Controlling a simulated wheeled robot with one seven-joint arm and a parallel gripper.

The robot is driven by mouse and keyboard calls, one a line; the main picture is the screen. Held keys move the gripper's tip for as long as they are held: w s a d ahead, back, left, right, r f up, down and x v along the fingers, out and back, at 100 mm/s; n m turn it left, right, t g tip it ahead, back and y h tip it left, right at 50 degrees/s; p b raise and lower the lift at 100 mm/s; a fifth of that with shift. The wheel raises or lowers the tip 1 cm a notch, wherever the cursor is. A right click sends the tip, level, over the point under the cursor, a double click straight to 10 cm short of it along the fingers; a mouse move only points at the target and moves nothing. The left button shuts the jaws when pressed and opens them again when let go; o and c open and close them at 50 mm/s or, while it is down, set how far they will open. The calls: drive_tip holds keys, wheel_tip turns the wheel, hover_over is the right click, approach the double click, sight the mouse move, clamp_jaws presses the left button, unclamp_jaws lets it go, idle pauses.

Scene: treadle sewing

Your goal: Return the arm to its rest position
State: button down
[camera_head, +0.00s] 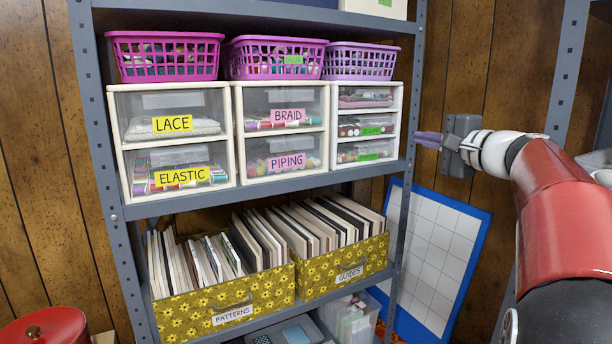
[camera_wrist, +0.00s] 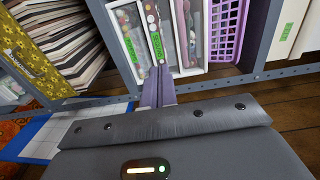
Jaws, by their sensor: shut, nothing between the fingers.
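My gripper (camera_head: 428,140) is at the right in the head view, at the end of my red, white and black arm. Its two purple-grey fingers are together and empty. They point left toward the small drawer unit (camera_head: 340,125) at the shelf's right side and look apart from it. In the wrist view my gripper (camera_wrist: 158,82) shows with its shut fingers pointing up at the drawers (camera_wrist: 158,30), which carry green labels. The drawers look closed.
The grey metal shelf (camera_head: 270,187) holds labelled drawers, pink and purple baskets (camera_head: 165,56), and yellow flowered boxes (camera_head: 225,310) of folders. A blue-edged white grid board (camera_head: 430,262) leans at the wall beside it. Another grey upright (camera_head: 565,70) stands at the right. A red pot (camera_head: 45,328) is at bottom left.

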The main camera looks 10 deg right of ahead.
drive_tip(key=s+a+f+n+g+p, duration=0.3)
drive_tip(key=s+a+f+g, duration=0.15)
drive_tip(key=s+a, duration=0.35)
drive_tip(key=s+a+f+n+g+p, duration=0.35)
drive_tip(key=s+a+f, duration=0.25)
drive_tip(key=a, duration=0.3)
drive_tip(key=s+f+n+g+h+p, duration=0.1)
drive_tip(key=s+f+n+h, duration=0.2)
drive_tip(key=s+f, duration=0.2)
drive_tip(key=s+a+f+n+g+h+p, duration=0.1)
drive_tip(key=s+f+n+g+h+p, duration=0.1)
drive_tip(key=s+f, duration=0.4)
drive_tip(key=s+n+h, duration=0.1)
drive_tip(key=s+n, duration=0.1)
drive_tip(key=s, duration=0.3)
drive_tip(key=shift+s+f, duration=0.15)
drive_tip(key=shift+f, duration=0.15)
drive_tip(key=shift+a, duration=0.1)
